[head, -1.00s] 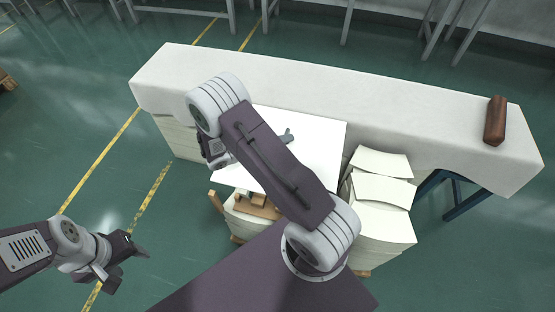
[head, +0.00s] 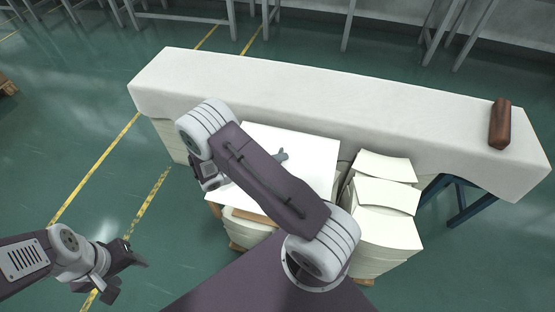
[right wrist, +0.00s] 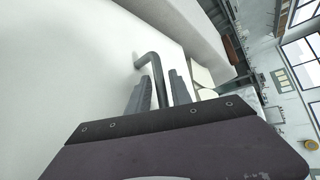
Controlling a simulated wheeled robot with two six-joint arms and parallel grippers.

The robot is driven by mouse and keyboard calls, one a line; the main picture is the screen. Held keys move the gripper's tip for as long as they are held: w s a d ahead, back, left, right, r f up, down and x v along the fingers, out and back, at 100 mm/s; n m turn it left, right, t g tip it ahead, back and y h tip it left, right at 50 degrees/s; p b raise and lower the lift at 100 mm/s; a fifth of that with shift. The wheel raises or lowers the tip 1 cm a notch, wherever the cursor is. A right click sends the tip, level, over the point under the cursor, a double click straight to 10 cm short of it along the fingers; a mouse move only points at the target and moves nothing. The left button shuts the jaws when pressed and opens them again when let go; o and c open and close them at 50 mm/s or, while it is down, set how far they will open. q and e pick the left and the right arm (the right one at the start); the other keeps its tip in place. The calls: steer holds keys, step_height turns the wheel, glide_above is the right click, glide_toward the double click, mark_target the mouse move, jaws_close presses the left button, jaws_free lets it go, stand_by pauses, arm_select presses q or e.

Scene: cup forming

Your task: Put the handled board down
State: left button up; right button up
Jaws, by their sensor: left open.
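The handled board (head: 316,152) is a flat white sheet with a grey bent handle (head: 282,156), in the middle of the head view in front of the long white bench. In the right wrist view the handle (right wrist: 150,60) rises from the white board face (right wrist: 90,60) and passes between the fingers of my right gripper (right wrist: 160,88), which is closed around it. My right arm hides part of the board in the head view. I cannot tell whether the board touches the stack below it. My left gripper (head: 127,277) is open and empty at lower left, over the floor.
The long white bench (head: 330,95) runs behind the board, with a brown roller (head: 500,125) at its right end. Stacked cream sheets (head: 388,225) stand right of the board, close to its edge.

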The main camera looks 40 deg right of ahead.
steer(key=shift+r, duration=0.15)
steer(key=p+v, duration=0.3)
steer(key=v, duration=0.9)
steer(key=shift+s+d+m+g, duration=0.1)
steer(key=shift+s+m+g, duration=0.15)
steer(key=shift+m, duration=0.25)
steer(key=s+a+r+m+y, duration=0.1)
steer(key=s+m+y, duration=0.2)
steer(key=m, duration=0.7)
steer(key=s+a+r+m+t+y, duration=0.1)
steer(key=s+r+m+y, duration=0.1)
steer(key=m+y, duration=0.4)
steer(key=s+a+r+m+t+y, duration=0.1)
steer(key=s+m+y, duration=0.3)
steer(key=m, duration=1)
steer(key=shift+s+a+r+y, duration=0.2)
steer(key=shift+a+r+y, duration=0.1)
steer(key=shift+r, duration=0.45)
